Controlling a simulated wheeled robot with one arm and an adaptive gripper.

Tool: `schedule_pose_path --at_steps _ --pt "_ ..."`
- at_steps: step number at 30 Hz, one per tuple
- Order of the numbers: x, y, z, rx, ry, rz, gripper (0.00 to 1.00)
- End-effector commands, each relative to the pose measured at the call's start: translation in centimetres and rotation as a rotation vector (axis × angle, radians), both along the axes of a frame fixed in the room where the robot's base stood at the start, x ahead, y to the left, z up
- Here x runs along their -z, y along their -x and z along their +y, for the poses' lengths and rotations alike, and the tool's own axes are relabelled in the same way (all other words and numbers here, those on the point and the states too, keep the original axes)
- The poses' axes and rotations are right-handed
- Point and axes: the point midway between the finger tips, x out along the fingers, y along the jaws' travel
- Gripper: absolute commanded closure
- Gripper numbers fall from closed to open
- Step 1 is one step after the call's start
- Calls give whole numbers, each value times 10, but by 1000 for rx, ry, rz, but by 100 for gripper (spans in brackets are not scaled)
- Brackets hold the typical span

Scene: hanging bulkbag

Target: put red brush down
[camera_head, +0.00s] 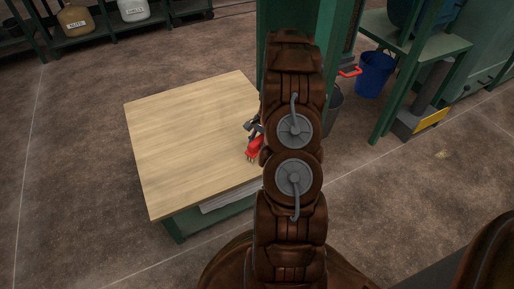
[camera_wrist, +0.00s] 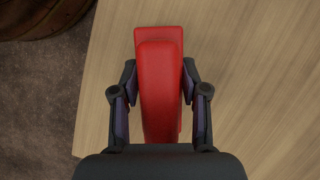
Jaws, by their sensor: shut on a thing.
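The red brush (camera_wrist: 160,75) fills the middle of the wrist view. My gripper (camera_wrist: 159,95) is shut on it, with one finger on each side. In the head view the red brush (camera_head: 254,148) shows at the right side of the wooden table (camera_head: 185,135), with pale bristles at its lower end. Part of my gripper (camera_head: 251,127) shows just above it. My arm hides the rest of the gripper and the table's right edge. I cannot tell whether the brush touches the tabletop.
The tabletop left of the brush is bare. A green post (camera_head: 273,30) stands behind my arm. A blue bucket (camera_head: 374,74) and a grey bucket (camera_head: 333,108) stand to the right. Jugs (camera_head: 76,20) sit on a rack at the upper left. The brown floor is open on the left.

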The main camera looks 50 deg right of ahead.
Motion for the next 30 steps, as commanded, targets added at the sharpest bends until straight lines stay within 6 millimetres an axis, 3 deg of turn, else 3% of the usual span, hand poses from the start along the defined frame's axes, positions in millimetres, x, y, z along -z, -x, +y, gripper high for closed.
schedule_pose_path --at_steps 5,6,12,26,30 --pt "1 0 0 0 -1 0 100" --pt "2 0 0 0 -1 -1 53" --pt "2 0 0 0 0 0 32" --pt "0 0 0 0 1 -1 31" --pt "-15 -1 -6 1 1 -3 31"
